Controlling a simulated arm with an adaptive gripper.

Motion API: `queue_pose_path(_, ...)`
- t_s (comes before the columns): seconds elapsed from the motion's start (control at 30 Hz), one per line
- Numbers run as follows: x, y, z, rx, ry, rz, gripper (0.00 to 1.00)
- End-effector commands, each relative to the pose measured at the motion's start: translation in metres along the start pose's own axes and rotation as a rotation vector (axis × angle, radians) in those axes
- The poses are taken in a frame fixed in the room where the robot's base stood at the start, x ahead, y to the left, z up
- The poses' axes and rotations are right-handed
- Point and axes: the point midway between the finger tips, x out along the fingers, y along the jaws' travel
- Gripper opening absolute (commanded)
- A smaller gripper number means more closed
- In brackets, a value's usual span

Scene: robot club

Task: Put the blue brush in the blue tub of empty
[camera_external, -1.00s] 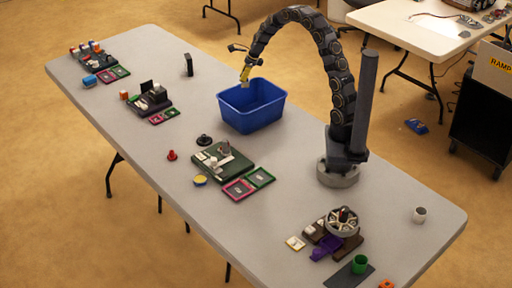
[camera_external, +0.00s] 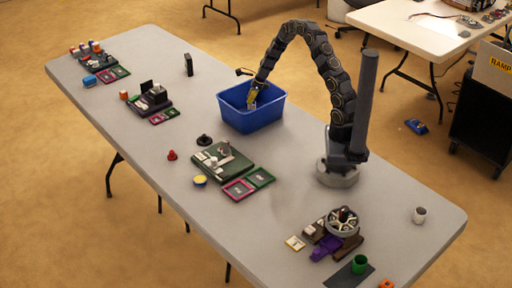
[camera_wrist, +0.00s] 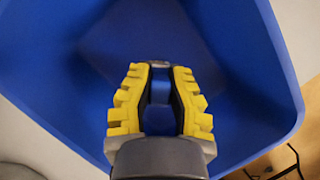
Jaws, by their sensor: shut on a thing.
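The blue tub (camera_external: 255,119) stands on the grey table, left of my arm's base. My gripper (camera_external: 252,98) points down into the tub's opening, with its tips below the rim. In the wrist view, my gripper (camera_wrist: 159,69) has its yellow fingers closed around a narrow blue piece (camera_wrist: 160,91), which I take to be the blue brush. It is hard to tell apart from the blue tub (camera_wrist: 65,65) behind it, and most of it is hidden by the fingers. No other contents show in the tub.
A game board (camera_external: 224,163) with pink and green trays lies in front of the tub. A black upright block (camera_external: 188,65) stands behind left. A purple scoop (camera_external: 325,249) and a spoked wheel (camera_external: 343,220) are at the front right.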

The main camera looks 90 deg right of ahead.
Motion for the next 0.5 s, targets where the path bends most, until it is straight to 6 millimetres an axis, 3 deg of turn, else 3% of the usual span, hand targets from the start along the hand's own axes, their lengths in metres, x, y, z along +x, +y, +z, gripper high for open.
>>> queue_pose_path(0.33,0.038,0.001,-0.015,0.001,0.0,0.002,0.0)
queue_pose_path(0.5,0.042,0.0,-0.018,0.0,0.0,0.0,0.0)
